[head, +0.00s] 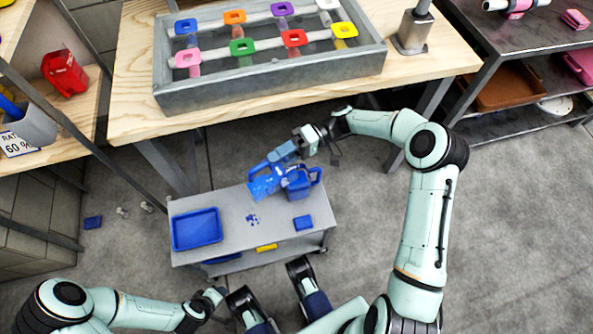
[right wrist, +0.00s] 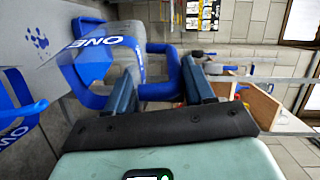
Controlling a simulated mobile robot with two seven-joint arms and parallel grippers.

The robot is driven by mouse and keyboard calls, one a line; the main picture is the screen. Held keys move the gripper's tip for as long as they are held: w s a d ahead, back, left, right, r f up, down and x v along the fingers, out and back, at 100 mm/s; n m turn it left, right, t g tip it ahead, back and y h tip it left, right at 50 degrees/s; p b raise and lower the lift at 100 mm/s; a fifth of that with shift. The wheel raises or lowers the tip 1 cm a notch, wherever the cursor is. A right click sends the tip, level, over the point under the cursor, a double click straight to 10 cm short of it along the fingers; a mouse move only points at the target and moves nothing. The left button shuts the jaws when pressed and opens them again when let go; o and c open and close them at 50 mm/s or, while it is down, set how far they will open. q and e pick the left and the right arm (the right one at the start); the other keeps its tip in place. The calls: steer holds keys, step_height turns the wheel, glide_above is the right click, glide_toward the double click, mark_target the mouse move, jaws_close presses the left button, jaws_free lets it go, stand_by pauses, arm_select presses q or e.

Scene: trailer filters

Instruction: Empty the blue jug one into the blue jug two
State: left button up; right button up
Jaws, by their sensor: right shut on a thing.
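Blue jug one (head: 264,186) is held tilted above the grey cart, beside blue jug two. My right gripper (head: 285,152) is shut on its handle. In the right wrist view, jug one (right wrist: 97,62) shows the white letters "ONE", with its handle between the fingers of my right gripper (right wrist: 165,90). Blue jug two (head: 299,189) stands upright on the cart, its handle to the right. Part of jug two (right wrist: 18,122) shows at the left edge of the right wrist view. The contents of both jugs cannot be made out. My left gripper (head: 216,294) is low, away from the jugs; its finger opening is unclear.
The cart (head: 232,252) bears a blue tray (head: 197,229), blue drop-shaped marks (head: 252,219) and a small blue block (head: 303,223). A wooden workbench (head: 130,100) with a grey bin of coloured-handled items stands behind. Shelves flank it on both sides.

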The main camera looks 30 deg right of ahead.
steer(key=shift+d+r+y, duration=0.2)
steer(key=shift+d+y, duration=0.3)
steer(key=shift+y, duration=0.1)
stand_by(0.4)
stand_by(0.9)
